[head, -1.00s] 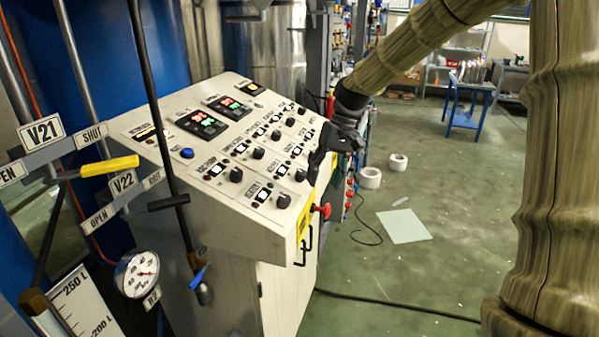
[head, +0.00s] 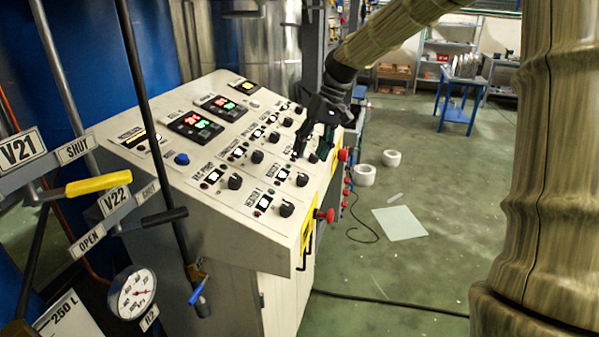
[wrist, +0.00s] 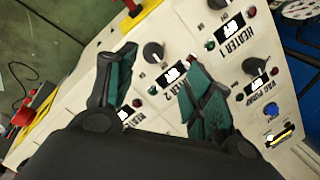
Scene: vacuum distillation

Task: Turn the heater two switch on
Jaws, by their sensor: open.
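The heater two switch (wrist: 153,52) is a round black knob with a lit white display and a "HEATER 2" label below it in the wrist view. A red and a green lamp flank the display. My gripper (wrist: 160,62) is open and empty, with the knob showing between its two green-padded fingers near the tips. I cannot tell whether they touch it. In the head view my gripper (head: 309,155) is low over the right side of the sloping panel (head: 250,240). The labels there are too small to read, and the knob's setting is unclear.
Heater 1's label (wrist: 232,38) and the vacuum pump knob (wrist: 259,67) lie close by. Red mushroom buttons (head: 325,215) stick out from the panel's right edge. Valve levers and a gauge (head: 133,292) stand at left. The floor at right is mostly clear.

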